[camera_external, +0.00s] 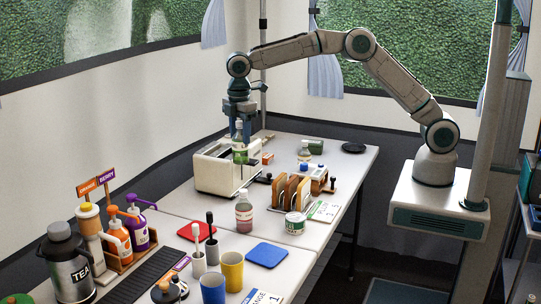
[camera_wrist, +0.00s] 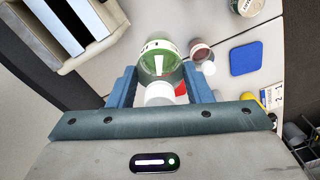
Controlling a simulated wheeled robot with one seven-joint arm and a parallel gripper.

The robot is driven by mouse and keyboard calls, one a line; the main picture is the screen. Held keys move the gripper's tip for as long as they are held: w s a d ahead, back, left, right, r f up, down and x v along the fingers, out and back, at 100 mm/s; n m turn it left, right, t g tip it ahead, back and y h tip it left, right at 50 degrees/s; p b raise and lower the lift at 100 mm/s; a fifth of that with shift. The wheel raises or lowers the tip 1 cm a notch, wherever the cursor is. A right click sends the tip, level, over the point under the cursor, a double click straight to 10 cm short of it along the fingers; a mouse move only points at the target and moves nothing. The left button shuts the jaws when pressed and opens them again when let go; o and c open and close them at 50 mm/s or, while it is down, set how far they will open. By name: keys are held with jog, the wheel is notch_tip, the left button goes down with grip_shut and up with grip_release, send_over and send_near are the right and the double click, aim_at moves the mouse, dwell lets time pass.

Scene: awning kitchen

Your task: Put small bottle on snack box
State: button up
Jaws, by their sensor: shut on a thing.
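My gripper (camera_external: 239,137) is shut on a small green bottle with a white cap (camera_external: 240,154), beside the toaster-like appliance. In the wrist view, the bottle (camera_wrist: 160,58) sits between the blue fingers of my gripper (camera_wrist: 160,84), its white cap toward the camera. No thing is clearly marked as the snack box. A small orange-brown box (camera_external: 267,158) lies just right of the appliance, and a green box-like thing (camera_external: 312,146) lies farther back right; I cannot tell whether either is it.
The cream slotted appliance (camera_external: 212,176) stands close to the held bottle. A pinkish bottle (camera_external: 244,212), a tin (camera_external: 295,223) and a wooden rack (camera_external: 290,190) stand nearby. A black round plate (camera_external: 354,148) lies at the far right. Some table is bare at the far end.

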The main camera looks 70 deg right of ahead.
notch_tip(320, 180, up, 2)
jog(key=w+d+m, duration=0.1)
jog(key=w+d, duration=0.2)
jog(key=d, duration=1)
jog(key=w+d+m, duration=0.1)
jog(key=w+d, duration=0.2)
jog(key=d, duration=1)
jog(key=s+d+m, duration=0.1)
jog(key=s+d, duration=0.1)
jog(key=d, duration=1)
jog(key=s+d+m, duration=0.1)
jog(key=s+d, duration=0.1)
jog(key=d, duration=0.9)
jog(key=w+a+f+p, duration=0.2)
jog(key=w+a+f, duration=0.2)
jog(key=f, duration=0.4)
jog(key=w+a+f+p, duration=0.1)
jog(key=w+a+f, duration=0.3)
jog(key=f, duration=0.4)
jog(key=shift+a+p, duration=0.4)
jog(key=shift+a, duration=0.1)
